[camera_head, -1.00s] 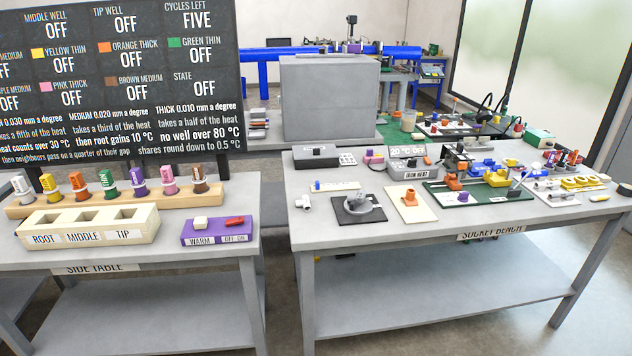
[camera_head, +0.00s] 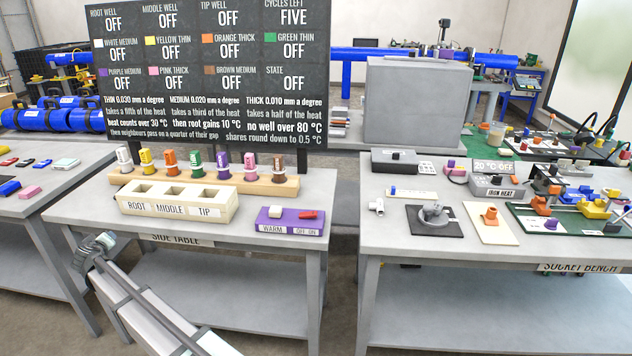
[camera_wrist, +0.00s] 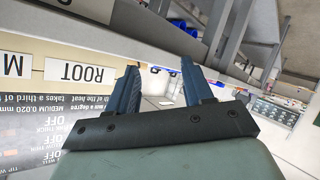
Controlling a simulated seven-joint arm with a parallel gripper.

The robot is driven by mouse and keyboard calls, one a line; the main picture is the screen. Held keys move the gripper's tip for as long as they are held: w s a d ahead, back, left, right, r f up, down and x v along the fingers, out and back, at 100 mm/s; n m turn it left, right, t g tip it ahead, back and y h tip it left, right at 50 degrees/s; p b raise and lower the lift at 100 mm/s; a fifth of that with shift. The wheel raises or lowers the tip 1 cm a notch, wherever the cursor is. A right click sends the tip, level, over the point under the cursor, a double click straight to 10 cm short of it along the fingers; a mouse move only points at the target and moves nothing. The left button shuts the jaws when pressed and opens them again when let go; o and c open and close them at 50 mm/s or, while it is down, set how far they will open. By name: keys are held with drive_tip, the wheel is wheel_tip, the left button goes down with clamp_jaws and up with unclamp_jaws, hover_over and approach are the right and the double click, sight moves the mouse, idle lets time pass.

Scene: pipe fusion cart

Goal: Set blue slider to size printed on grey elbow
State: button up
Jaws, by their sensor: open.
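A white strip (camera_head: 413,194) with a small blue slider (camera_head: 393,190) near its left end lies on the socket bench in the head view. A small pale grey-white elbow fitting (camera_head: 377,206) lies just in front of it; any print on it is too small to read. A rounded grey piece (camera_head: 433,213) sits on a black plate beside it, and I cannot tell its exact shape. My gripper (camera_wrist: 159,68) is open and empty in the wrist view, with two dark blue fingers apart. My arm shows at lower left in the head view, far from the slider.
The side table (camera_head: 90,208) holds a cream ROOT, MIDDLE, TIP block (camera_head: 180,203), a rack of coloured sticks (camera_head: 257,183) and a purple switch box (camera_head: 288,221). A gap separates it from the socket bench (camera_head: 470,245). An orange piece (camera_head: 490,216) stands right of the black plate.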

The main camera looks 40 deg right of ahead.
drive_tip(key=w+a+r+t, duration=0.1)
drive_tip(key=w+a+r, duration=0.15)
drive_tip(key=r, duration=0.55)
drive_tip(key=w+a+r+t, duration=0.1)
drive_tip(key=w+r, duration=0.3)
drive_tip(key=r, duration=0.3)
drive_tip(key=w+d+r+m, duration=0.1)
drive_tip(key=w+d+r, duration=0.1)
drive_tip(key=d+r, duration=0.3)
drive_tip(key=d+r+m+g+h, duration=0.1)
drive_tip(key=d+m+g+h, duration=0.7)
drive_tip(key=d, duration=2.6)
drive_tip(key=s+d+m+y, duration=0.1)
drive_tip(key=s+d+m, duration=0.2)
drive_tip(key=d, duration=0.5)
drive_tip(key=s+d+m+y, duration=0.1)
drive_tip(key=s+d+m, duration=0.15)
drive_tip(key=d, duration=0.45)
drive_tip(key=m+g+y, duration=0.5)
drive_tip(key=m+g, duration=0.5)
drive_tip(key=m, duration=0.6)
hover_over(393, 186)
drive_tip(key=w+a, duration=0.4)
wheel_tip(393, 186, down, 4)
drive_tip(key=x, duration=1.3)
drive_tip(key=shift+s+a+f, duration=0.15)
drive_tip(key=shift+s+f, duration=0.1)
drive_tip(key=shift+f, duration=0.2)
